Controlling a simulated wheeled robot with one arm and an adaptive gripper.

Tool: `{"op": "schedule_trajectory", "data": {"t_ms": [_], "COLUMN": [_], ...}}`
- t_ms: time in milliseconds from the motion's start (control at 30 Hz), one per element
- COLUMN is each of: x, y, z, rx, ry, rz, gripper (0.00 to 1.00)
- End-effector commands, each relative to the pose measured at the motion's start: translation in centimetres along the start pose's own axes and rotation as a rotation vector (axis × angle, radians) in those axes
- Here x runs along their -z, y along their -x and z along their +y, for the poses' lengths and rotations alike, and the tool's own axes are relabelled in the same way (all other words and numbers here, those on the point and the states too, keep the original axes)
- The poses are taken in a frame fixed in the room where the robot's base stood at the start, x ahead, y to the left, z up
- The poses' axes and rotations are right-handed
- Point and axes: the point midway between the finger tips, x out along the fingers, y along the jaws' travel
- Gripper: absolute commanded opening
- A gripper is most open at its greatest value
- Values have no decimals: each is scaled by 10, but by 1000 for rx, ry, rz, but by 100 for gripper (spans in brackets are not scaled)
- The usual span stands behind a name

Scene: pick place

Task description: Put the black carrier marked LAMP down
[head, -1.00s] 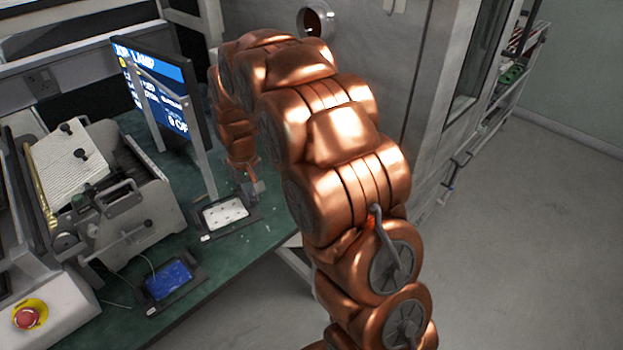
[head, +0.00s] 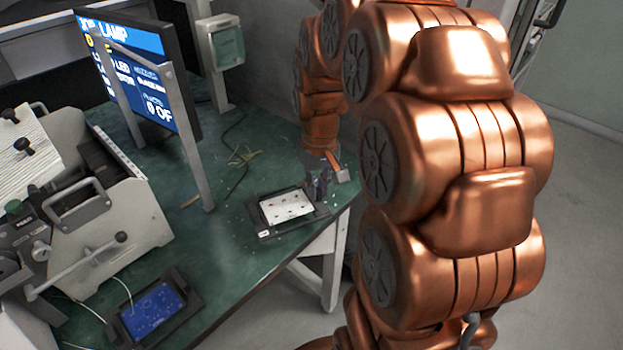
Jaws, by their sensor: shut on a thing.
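A black carrier (head: 309,212) holding a white board with small dark marks (head: 287,206) is near the right edge of the green table. A small white label (head: 264,234) sits at its front left corner, too small to read. My gripper (head: 322,186) is shut on the carrier at its right rear side. The carrier looks level; I cannot tell whether it touches the table or hangs just above it. My arm hides part of the area behind.
A second black carrier with a blue board (head: 152,311) lies at the front of the green table (head: 235,262). A screen (head: 135,75) on metal posts and a grey machine (head: 110,215) stand left. Thin wires (head: 243,157) lie behind. Table is clear between the two carriers.

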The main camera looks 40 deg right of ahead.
Motion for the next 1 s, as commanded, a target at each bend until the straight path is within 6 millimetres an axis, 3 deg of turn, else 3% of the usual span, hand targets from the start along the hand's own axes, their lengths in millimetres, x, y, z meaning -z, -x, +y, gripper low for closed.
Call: {"op": "schedule_trajectory", "data": {"t_ms": [1000], "x": [100], "y": [-13], "z": [110], "rx": [0], "ry": [-3], "rz": [0], "gripper": [0]}}
